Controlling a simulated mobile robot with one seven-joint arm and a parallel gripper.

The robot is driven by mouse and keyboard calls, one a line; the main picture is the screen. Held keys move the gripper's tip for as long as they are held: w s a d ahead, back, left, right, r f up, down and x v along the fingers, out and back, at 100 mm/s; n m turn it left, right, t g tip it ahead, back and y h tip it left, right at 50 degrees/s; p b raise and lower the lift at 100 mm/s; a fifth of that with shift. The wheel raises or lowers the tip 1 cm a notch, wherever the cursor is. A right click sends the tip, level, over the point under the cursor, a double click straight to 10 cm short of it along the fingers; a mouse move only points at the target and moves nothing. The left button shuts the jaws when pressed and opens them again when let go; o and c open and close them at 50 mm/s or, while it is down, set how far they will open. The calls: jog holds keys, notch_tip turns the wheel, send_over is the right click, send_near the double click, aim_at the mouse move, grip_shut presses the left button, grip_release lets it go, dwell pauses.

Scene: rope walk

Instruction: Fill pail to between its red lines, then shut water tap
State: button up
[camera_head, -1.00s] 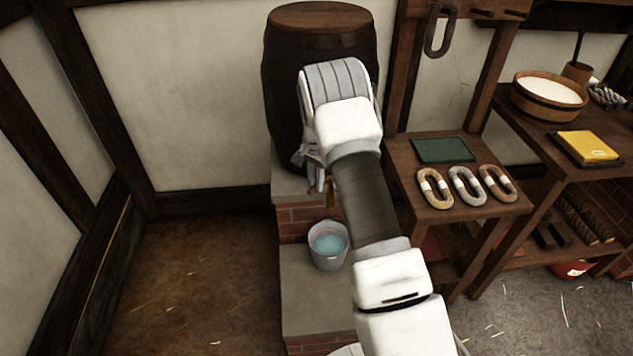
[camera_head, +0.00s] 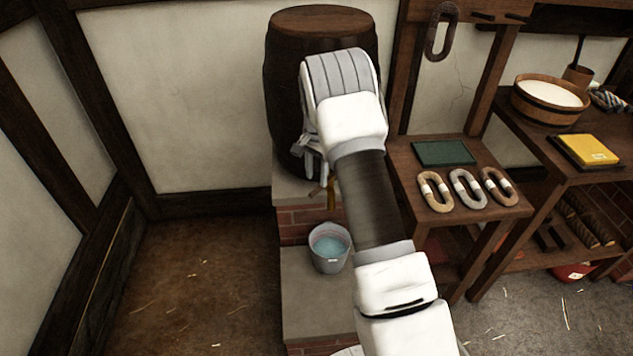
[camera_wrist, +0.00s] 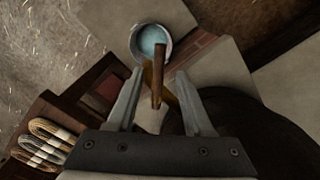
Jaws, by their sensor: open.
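The grey pail (camera_head: 329,260) stands on a low stone step below the barrel and holds blue water. A faint reddish band shows on its inner wall above the water; I cannot make out both lines. It also shows in the wrist view (camera_wrist: 137,52). The brass-brown water tap (camera_head: 331,192) is partly hidden by my arm. In the wrist view its bar-shaped handle (camera_wrist: 158,68) lies between my fingers, with a gap on each side. My gripper (camera_wrist: 161,76) is open; it also shows beside the tap in the head view (camera_head: 316,178). I cannot make out a water stream.
A dark barrel (camera_head: 320,24) stands behind my arm on a brick-and-stone ledge. To the right, a wooden stand (camera_head: 425,200) bears several rope coils and a green pad (camera_head: 444,153). A bench beyond has a wooden tub (camera_head: 548,108). The floor at left is clear.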

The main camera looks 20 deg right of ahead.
aim_at(316, 188)
notch_tip(316, 188, up, 14)
jog(key=p, duration=0.1)
jog(key=shift+f, duration=0.2)
